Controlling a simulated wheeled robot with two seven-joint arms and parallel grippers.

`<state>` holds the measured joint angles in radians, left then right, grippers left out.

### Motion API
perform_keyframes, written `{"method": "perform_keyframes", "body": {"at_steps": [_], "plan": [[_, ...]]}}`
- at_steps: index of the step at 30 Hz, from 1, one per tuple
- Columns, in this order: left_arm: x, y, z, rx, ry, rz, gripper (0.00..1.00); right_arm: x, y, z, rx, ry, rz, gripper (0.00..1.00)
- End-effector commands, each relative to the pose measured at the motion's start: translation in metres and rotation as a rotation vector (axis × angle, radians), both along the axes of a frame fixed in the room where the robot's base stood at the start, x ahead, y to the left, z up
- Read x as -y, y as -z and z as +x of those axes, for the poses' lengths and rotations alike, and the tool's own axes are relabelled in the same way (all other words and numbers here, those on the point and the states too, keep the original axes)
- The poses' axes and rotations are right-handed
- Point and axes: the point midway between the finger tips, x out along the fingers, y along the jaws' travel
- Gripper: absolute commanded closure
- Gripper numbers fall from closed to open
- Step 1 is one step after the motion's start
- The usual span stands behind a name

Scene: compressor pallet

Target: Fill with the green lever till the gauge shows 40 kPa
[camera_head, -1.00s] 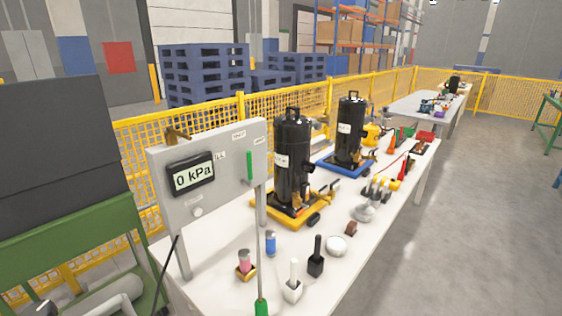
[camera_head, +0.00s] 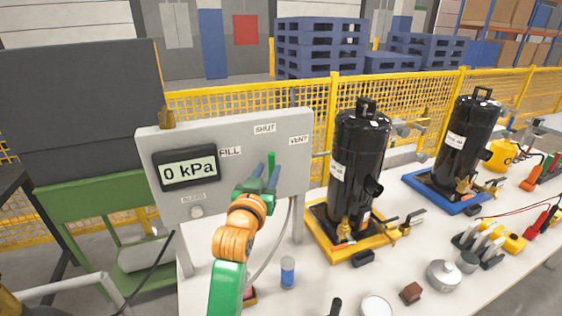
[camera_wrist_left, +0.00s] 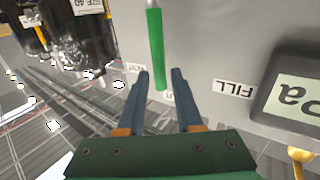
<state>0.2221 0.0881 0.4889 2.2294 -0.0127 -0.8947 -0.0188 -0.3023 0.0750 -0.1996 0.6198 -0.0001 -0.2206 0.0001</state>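The grey panel (camera_head: 230,135) carries a gauge (camera_head: 190,170) that reads 0 kPa. The labels are FILL on the left, SHUT at the top and VENT on the right. The green lever (camera_head: 271,158) is partly hidden by my gripper in the head view. In the left wrist view, the lever (camera_wrist_left: 155,50) points at the SHUT label. My left gripper (camera_head: 265,168) is at the panel in front of the lever. In the left wrist view its fingers (camera_wrist_left: 162,73) are apart, with the lever's end between their tips; I cannot tell contact. My right gripper is out of view.
Two black tanks (camera_head: 358,150) (camera_head: 468,140) stand on yellow and blue bases right of the panel. A yellow fence (camera_head: 400,100) runs behind. A hose (camera_head: 280,240) hangs below the panel.

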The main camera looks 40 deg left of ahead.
Motion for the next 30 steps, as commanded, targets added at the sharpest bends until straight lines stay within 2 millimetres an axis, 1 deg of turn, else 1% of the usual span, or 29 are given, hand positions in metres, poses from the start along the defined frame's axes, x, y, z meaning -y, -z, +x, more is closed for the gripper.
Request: {"method": "perform_keyframes", "body": {"at_steps": [3, 7, 11, 17, 18, 20, 21, 22, 30], "plan": [[-0.009, -0.002, 0.016, -0.001, 0.0, 0.0, 0.65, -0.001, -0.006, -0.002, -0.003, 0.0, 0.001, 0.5], [-0.015, -0.001, 0.028, -0.001, 0.001, 0.0, 0.65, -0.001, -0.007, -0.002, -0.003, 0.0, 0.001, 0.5], [-0.018, 0.0, 0.033, 0.0, 0.001, 0.001, 0.65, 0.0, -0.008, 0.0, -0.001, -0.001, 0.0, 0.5], [-0.018, 0.0, 0.033, 0.0, 0.001, 0.001, 0.65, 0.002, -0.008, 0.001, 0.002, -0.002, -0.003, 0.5], [-0.018, 0.0, 0.033, 0.0, 0.001, 0.001, 0.71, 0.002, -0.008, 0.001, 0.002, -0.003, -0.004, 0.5], [-0.018, 0.0, 0.033, 0.0, 0.001, 0.001, 0.87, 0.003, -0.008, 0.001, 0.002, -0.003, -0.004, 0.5], [-0.018, 0.0, 0.033, -0.001, 0.001, 0.0, 0.98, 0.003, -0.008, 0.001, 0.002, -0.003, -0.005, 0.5], [-0.018, 0.0, 0.033, -0.001, 0.001, 0.0, 1.0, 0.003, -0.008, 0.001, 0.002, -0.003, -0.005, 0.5], [-0.018, 0.0, 0.033, -0.001, 0.001, 0.0, 1.0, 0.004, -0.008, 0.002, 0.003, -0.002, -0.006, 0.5]]}}
